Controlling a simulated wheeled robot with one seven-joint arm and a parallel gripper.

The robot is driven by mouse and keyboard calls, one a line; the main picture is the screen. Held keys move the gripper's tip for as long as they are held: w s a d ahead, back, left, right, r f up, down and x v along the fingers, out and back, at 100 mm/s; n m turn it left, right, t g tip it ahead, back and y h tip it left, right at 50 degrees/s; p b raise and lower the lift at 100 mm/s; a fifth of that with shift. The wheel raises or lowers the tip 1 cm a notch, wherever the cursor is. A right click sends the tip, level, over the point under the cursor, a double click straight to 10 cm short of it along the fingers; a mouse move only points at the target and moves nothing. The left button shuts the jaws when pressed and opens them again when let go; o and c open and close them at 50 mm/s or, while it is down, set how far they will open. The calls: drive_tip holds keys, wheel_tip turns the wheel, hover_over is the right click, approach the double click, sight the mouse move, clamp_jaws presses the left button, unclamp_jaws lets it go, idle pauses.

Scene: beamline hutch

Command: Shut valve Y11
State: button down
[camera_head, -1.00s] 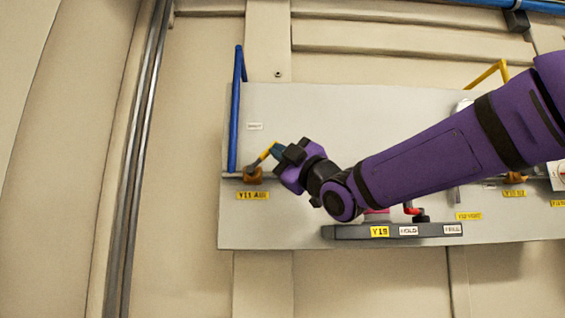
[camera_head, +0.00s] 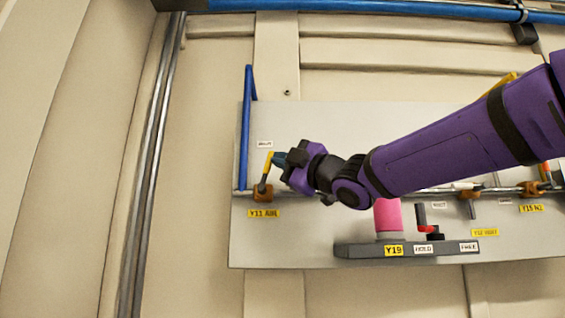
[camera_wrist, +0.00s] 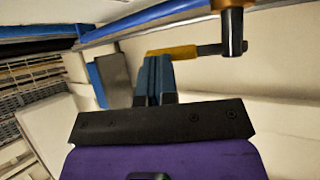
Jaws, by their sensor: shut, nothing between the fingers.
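Valve Y11 (camera_head: 263,193) is a brass body on the thin horizontal pipe at the panel's left side, with a yellow tag (camera_head: 264,213) below it. Its lever (camera_head: 268,163), grey with a yellow grip, points up, almost upright with a slight lean right. My gripper (camera_head: 278,159) is at the right side of the grip, fingers shut and empty. In the wrist view, the shut blue fingers (camera_wrist: 152,82) reach the yellow grip (camera_wrist: 172,53) and appear to touch it; the grey lever and dark pivot end (camera_wrist: 232,32) extend right.
A blue pipe (camera_head: 246,125) stands just left of the lever. A small white label (camera_head: 265,144) sits above the lever. A dark ledge (camera_head: 365,251) tagged Y19 carries a pink cylinder (camera_head: 388,218) and a red-and-black handle (camera_head: 424,220) below my arm. More valves (camera_head: 532,188) are at right.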

drive_tip(key=v, duration=1)
drive_tip(key=shift+s+d, duration=0.2)
drive_tip(key=shift+s+f, duration=0.1)
drive_tip(key=shift+f, duration=0.05)
